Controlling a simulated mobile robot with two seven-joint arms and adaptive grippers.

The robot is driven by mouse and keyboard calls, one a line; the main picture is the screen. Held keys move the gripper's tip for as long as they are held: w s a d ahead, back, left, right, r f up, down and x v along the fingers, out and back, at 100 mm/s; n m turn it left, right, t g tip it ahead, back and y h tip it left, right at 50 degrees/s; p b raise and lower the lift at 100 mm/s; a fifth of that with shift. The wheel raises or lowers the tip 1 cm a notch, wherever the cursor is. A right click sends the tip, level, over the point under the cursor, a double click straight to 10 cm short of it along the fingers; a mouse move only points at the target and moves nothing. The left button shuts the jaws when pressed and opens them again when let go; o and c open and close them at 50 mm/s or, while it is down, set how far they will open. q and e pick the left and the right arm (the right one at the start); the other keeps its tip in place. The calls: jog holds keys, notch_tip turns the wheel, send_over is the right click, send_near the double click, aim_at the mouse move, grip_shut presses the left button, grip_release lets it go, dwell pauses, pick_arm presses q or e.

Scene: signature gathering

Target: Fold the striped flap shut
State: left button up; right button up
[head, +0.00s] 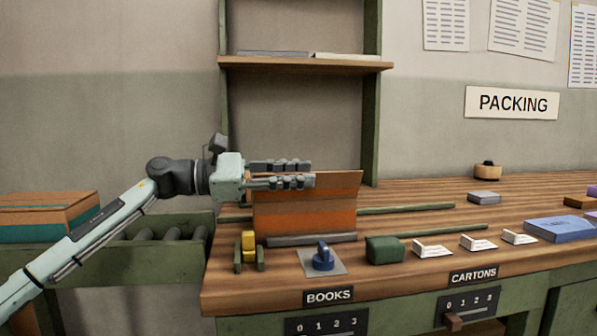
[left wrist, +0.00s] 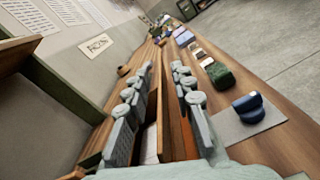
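A carton (head: 305,220) with brown and orange bands stands on the bench, behind a grey bar. Its banded upper panel (head: 338,182), which I take for the striped flap, stands up and leans slightly. My left gripper (head: 312,173) lies level across the top of the carton, pointing right. In the left wrist view its two fingers (left wrist: 163,68) are spread apart, with brown and orange panels (left wrist: 177,125) and a pale interior strip (left wrist: 150,143) showing between them. I cannot tell whether a finger touches the flap. My right gripper is out of view.
A blue knob (head: 323,257), a yellow part (head: 248,243) and a green block (head: 385,249) sit along the front of the bench. White cards (head: 432,249) and a blue book (head: 560,230) lie to the right. A shelf (head: 305,65) is above.

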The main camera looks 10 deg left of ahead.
pick_arm(q)
jog(key=shift+d, duration=0.15)
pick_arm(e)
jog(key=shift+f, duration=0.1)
pick_arm(q)
grip_shut()
jog(key=shift+w, duration=0.1)
jog(key=shift+w+r+n, duration=0.1)
jog(key=shift+n, duration=0.2)
jog(key=n+p, duration=0.1)
jog(key=w+n+p, duration=0.1)
jog(key=n, duration=0.1)
jog(key=w+a+n+p, duration=0.1)
jog(key=shift+w+r+n, duration=0.15)
jog(key=shift+r+n, duration=0.1)
jog(key=shift+n, duration=0.05)
jog(key=shift+w+a+f+n+p, duration=0.15)
jog(key=shift+w+n+p, duration=0.4)
jog(key=shift+n, duration=0.45)
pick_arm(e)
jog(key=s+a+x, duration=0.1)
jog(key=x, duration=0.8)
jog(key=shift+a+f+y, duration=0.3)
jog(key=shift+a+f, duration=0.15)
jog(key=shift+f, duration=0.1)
pick_arm(q)
jog(key=shift+s, duration=0.1)
